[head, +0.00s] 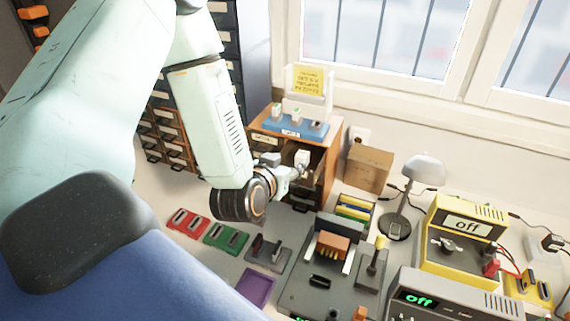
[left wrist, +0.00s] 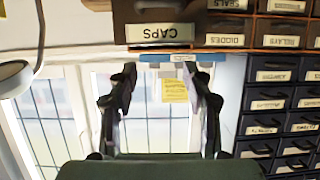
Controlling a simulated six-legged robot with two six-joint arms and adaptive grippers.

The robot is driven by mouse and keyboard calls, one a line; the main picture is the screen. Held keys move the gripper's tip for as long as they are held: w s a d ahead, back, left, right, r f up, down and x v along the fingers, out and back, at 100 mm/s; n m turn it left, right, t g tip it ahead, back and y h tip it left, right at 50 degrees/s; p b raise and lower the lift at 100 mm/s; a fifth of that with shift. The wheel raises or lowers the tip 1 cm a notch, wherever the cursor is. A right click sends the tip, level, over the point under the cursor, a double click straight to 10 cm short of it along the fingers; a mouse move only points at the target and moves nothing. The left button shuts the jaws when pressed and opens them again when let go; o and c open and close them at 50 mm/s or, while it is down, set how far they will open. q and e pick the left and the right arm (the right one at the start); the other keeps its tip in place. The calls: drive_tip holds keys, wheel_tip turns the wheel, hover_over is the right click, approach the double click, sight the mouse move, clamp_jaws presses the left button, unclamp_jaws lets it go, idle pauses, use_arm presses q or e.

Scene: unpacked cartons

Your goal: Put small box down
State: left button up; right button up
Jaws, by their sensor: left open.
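A small brown cardboard box (head: 368,167) sits upright on the bench against the wall, right of a wooden drawer cabinet (head: 330,160). My left gripper (head: 298,170) is in front of that cabinet, left of the box and apart from it. In the left wrist view its two dark fingers (left wrist: 162,85) are spread, with nothing held between them. My right gripper is not in view.
A lamp (head: 424,170) stands right of the box. Red (head: 188,222) and green (head: 226,238) holders, a grey fixture (head: 320,280) and a yellow instrument (head: 462,235) crowd the bench.

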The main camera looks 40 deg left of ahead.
use_arm(q)
drive_tip(key=s+d+f+m+g+h, duration=0.25)
drive_tip(key=s+d+f+g, duration=0.4)
drive_tip(key=s+f, duration=0.65)
drive_tip(key=s+d+f+g, duration=0.2)
drive_tip(key=s+f+g, duration=0.1)
drive_tip(key=s, duration=0.5)
drive_tip(key=s+d+f+g, duration=0.2)
drive_tip(key=s+f+g, duration=0.1)
drive_tip(key=s, duration=0.6)
drive_tip(key=shift+s+d+f+h, duration=0.15)
drive_tip(key=shift+s+f+h, duration=0.15)
drive_tip(key=shift+f+h, duration=0.15)
drive_tip(key=shift+w+g, duration=0.1)
drive_tip(key=shift+g, duration=0.15)
